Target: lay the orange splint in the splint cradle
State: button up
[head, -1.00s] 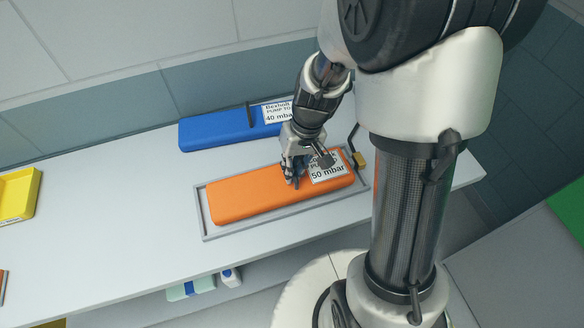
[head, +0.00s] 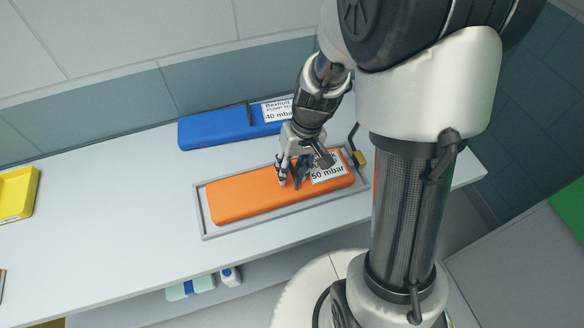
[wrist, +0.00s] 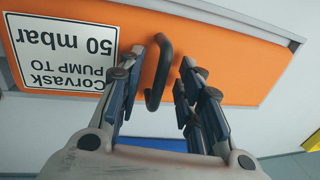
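The orange splint (head: 250,199) lies inside the grey frame of the splint cradle (head: 207,232) on the bench in the head view, with a rim showing around it. Its white label reads 50 mbar. In the wrist view the orange splint (wrist: 215,50) fills the upper part, and its black handle (wrist: 157,80) stands between my fingers with gaps on both sides. My gripper (head: 289,184) is over the right half of the splint, with its fingers spread and not gripping the handle; it also shows in the wrist view (wrist: 174,54).
A blue splint (head: 215,130) labelled 40 mbar lies behind the cradle near the wall. A yellow bin (head: 18,193) stands at the bench's left end. A small brass-coloured piece (head: 360,158) is by the cradle's right end. The bench left of the cradle is clear.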

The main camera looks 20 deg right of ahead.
notch_tip(320, 180, up, 11)
jog(key=d, duration=0.2)
jog(key=s+a+r+t+h, duration=0.1)
jog(key=s+r+t, duration=0.1)
jog(key=s+r, duration=0.2)
jog(key=s+a+r+t+h, duration=0.1)
jog(key=s+r, duration=0.4)
jog(key=s, duration=0.6)
jog(key=shift+r+t, duration=0.3)
jog(key=shift+t, duration=0.5)
jog(key=shift+d, duration=0.15)
dwell(0.8)
